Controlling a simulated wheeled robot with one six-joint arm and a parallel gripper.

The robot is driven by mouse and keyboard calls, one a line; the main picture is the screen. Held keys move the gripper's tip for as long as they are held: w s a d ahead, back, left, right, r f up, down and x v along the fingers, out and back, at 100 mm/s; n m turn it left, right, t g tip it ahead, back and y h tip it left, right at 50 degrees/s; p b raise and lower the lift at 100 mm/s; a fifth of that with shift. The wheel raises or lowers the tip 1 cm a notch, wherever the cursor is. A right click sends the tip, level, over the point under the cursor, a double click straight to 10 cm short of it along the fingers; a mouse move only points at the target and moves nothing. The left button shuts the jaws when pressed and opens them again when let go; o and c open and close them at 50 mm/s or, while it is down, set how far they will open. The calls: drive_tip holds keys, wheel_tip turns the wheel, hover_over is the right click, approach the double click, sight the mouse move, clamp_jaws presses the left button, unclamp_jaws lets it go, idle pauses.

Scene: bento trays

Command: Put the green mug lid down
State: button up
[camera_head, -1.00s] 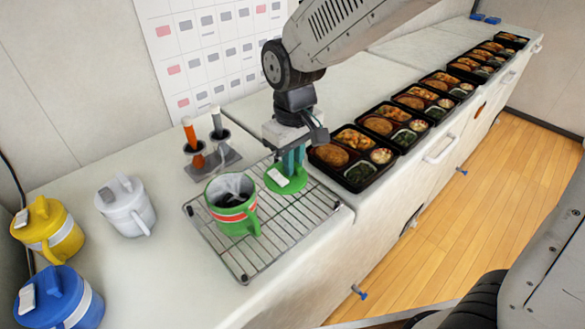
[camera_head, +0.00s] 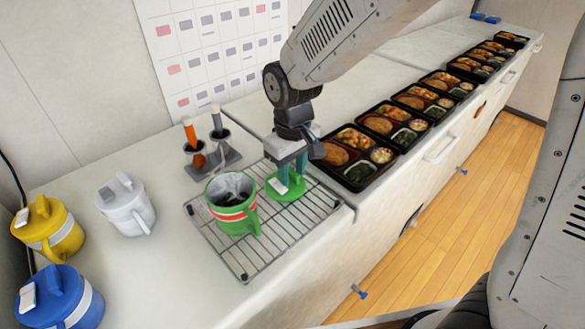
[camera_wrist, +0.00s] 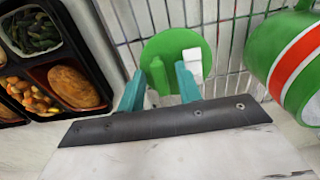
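The green mug lid (camera_head: 291,193) lies on the wire rack (camera_head: 249,268), right of the green mug (camera_head: 236,226). In the wrist view the lid (camera_wrist: 172,48) is a green disc with a raised green grip and a white tab. My gripper (camera_wrist: 160,88) is open, with its teal fingers on either side of the raised grip and gaps showing beside it. In the head view my gripper (camera_head: 290,175) is low over the lid. The green mug, with a red and white band, stands uncovered on the rack; it also shows in the wrist view (camera_wrist: 278,78).
A filled bento tray (camera_head: 370,181) stands close right of the rack, with several more behind it. A holder (camera_head: 213,164) with two handled tools stands behind the rack. White (camera_head: 128,212), yellow (camera_head: 60,240) and blue (camera_head: 72,312) lidded mugs stand at left.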

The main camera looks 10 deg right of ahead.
sight(293, 172)
drive_tip(key=shift+r, duration=0.15)
wheel_tip(293, 172, up, 12)
drive_tip(key=s+d+r+m+t, duration=0.1)
drive_tip(key=s+d+m, duration=0.5)
drive_tip(key=s+d, duration=1.3)
drive_tip(key=shift+s+r+m, duration=0.4)
drive_tip(key=shift+s+r, duration=0.3)
drive_tip(key=shift+s, duration=0.1)
